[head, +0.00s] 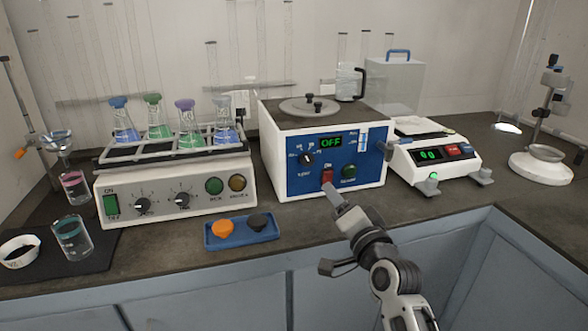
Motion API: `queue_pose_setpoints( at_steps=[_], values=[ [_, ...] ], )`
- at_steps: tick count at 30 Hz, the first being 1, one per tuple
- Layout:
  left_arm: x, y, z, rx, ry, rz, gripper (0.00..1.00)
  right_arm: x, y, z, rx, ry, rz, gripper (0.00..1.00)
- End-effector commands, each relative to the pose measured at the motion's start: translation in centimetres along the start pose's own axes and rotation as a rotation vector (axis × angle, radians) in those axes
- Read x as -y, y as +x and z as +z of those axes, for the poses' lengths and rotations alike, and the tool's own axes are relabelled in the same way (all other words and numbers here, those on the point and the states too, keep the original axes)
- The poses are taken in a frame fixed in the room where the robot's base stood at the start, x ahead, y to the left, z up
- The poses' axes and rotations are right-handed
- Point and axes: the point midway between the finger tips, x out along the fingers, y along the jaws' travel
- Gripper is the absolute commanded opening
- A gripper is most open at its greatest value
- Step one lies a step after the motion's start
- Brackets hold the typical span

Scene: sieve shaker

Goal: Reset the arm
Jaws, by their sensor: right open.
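My right arm rises from the lower right, and its gripper (331,230) is open and empty. It hangs in front of the white and blue machine (282,185), at the front of the dark counter (185,272). One finger reaches up close below the red switch (327,176); I cannot tell whether it touches. The other finger points left, over the counter's front edge. The machine's display (331,142) shows green "OFF", and a round lid (310,106) with dark knobs sits on top. My left gripper is not in view.
A shaker (178,196) with several stoppered flasks stands left. A blue tray (241,237) with an orange and a black piece lies in front. A balance (434,158) and a white-based stand (541,166) are right. Beakers, a funnel and a white dish (20,251) are far left.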

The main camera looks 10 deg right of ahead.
Motion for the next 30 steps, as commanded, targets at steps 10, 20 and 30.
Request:
queue_pose_setpoints(
  at_steps=[10, 20, 30],
  values=[
    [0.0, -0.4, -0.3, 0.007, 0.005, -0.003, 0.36, -6.0, -9.2, 9.1, 0.254, -0.391, 0.138, 0.54],
    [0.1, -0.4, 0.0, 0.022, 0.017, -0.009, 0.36, -9.3, -24.1, 18.2, 0.635, -0.828, 0.157, 0.54],
    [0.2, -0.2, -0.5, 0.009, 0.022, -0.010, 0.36, -9.3, -26.1, 19.1, 0.686, -0.880, 0.146, 0.54]
  ],
)
